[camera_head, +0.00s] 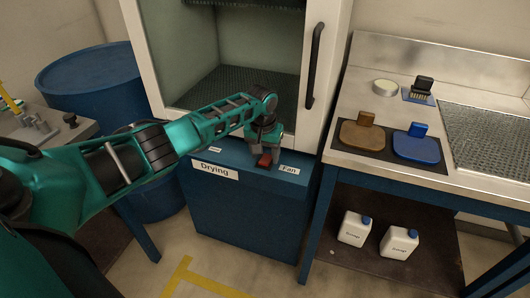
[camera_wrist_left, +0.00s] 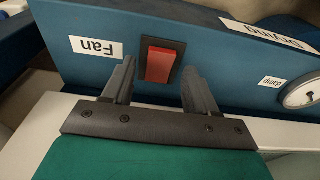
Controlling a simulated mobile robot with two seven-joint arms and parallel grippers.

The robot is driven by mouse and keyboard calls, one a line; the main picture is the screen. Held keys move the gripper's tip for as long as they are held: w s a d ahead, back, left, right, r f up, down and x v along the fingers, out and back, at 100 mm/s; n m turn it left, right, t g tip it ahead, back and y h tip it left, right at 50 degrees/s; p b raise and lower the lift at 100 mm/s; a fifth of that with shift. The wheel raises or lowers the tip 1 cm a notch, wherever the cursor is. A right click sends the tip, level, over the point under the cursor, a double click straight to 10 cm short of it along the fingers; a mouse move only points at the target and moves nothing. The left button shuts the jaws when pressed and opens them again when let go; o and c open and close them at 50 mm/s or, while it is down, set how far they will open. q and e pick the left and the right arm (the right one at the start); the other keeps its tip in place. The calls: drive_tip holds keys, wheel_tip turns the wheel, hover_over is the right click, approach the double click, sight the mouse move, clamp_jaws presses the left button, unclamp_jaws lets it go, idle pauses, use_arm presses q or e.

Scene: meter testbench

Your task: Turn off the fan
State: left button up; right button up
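The fan switch is a red rocker in a black frame on the blue cabinet top, beside a white "Fan" label (camera_head: 289,169). In the left wrist view the red switch (camera_wrist_left: 160,62) sits between and just beyond the two dark fingertips, with the "Fan" label (camera_wrist_left: 95,47) beside it. My left gripper (camera_wrist_left: 152,80) is open and empty, with a finger on each side of the switch. In the head view my left gripper (camera_head: 264,158) hangs over the switch and partly hides it. Whether the fingers touch the panel cannot be told. My right gripper is not in view.
A round dial (camera_wrist_left: 301,93) is on the same panel near a "Drying" label (camera_wrist_left: 270,36). The drying cabinet's door with a black handle (camera_head: 315,65) rises behind. A steel bench (camera_head: 350,105) with brown and blue items stands at right, a blue barrel (camera_head: 92,80) at left.

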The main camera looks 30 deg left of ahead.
sight(263, 163)
use_arm(q)
wheel_tip(263, 163, up, 13)
drive_tip(key=s+p, duration=0.1)
drive_tip(key=p, duration=0.1)
drive_tip(key=shift+s+d, duration=0.2)
drive_tip(key=shift+s, duration=0.15)
drive_tip(key=shift+f, duration=0.1)
idle(0.4)
drive_tip(key=s+d+f+m+h, duration=0.1)
drive_tip(key=s+d+f+m, duration=0.4)
drive_tip(key=s+d+f, duration=0.75)
drive_tip(key=s+d+r+t, duration=0.1)
drive_tip(key=s+r, duration=0.1)
drive_tip(key=s, duration=0.8)
drive_tip(key=s+d+r+t, duration=0.1)
drive_tip(key=s+r, duration=0.1)
drive_tip(key=s, duration=0.8)
drive_tip(key=w+d+f+t+h, duration=0.1)
drive_tip(key=w+d+f+t, duration=0.1)
drive_tip(key=w+f+t, duration=0.5)
drive_tip(key=shift+w+d+f, duration=0.3)
drive_tip(key=shift+w+f, duration=0.3)
drive_tip(key=shift+f, duration=0.5)
